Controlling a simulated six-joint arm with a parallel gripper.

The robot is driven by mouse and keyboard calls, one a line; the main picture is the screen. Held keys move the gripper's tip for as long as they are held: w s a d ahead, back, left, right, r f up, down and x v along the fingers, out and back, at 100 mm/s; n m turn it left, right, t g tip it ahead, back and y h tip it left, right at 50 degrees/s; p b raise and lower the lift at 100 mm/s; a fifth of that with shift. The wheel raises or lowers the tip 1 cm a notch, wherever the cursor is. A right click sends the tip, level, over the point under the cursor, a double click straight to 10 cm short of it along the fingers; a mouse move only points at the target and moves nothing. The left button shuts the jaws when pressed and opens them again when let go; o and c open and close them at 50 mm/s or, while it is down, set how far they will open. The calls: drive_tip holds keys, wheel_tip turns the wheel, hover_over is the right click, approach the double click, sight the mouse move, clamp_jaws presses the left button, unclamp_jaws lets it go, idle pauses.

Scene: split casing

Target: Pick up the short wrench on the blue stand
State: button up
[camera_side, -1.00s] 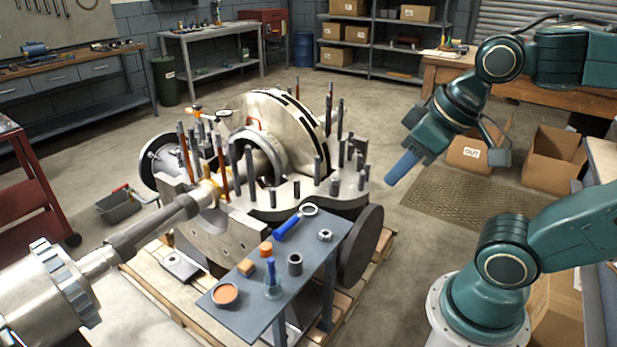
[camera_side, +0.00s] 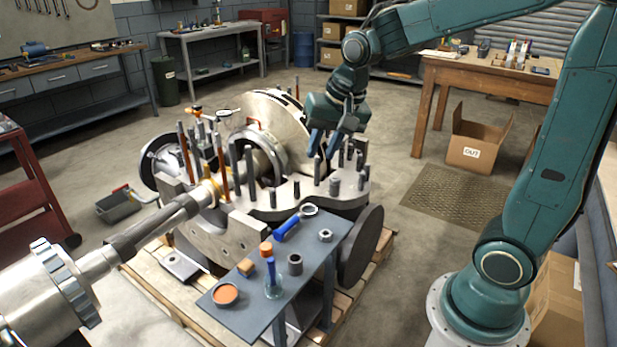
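The short wrench (camera_side: 288,230) has a blue handle and a grey ring end. It lies near the far edge of the blue-grey stand (camera_side: 252,309), its ring end towards the upper right. My gripper (camera_side: 324,147) points down above the studs at the right part of the casing, behind and higher than the wrench. Its two blue fingers are apart with nothing seen between them. It is clear of the wrench.
The split casing (camera_side: 235,237) has several upright studs (camera_side: 233,165) close below my gripper. A shaft (camera_side: 150,228) extends left.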

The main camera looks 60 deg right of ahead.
drive_tip(key=w+d+f+m+g, duration=0.1)
drive_tip(key=w+d+f+m, duration=0.3)
drive_tip(key=w+f, duration=0.3)
drive_tip(key=w+d+f+m, duration=0.5)
drive_tip(key=w+f, duration=0.2)
drive_tip(key=f, duration=0.6)
drive_tip(key=shift+w+f+m+g, duration=0.15)
drive_tip(key=shift+w+m+g, duration=0.05)
drive_tip(key=shift+m+g, duration=0.2)
drive_tip(key=shift+f, duration=0.1)
hover_over(288, 224)
drive_tip(key=s, duration=0.1)
drive_tip(key=shift+a+f, duration=0.2)
drive_tip(key=shift+f, duration=3.95)
drive_tip(key=shift+f, duration=0.1)
drive_tip(key=shift+w+d+f, duration=0.1)
drive_tip(key=shift+w+f, duration=0.1)
drive_tip(key=shift+f, duration=1.05)
drive_tip(key=shift+w+f, duration=0.15)
drive_tip(key=shift+f, duration=1.05)
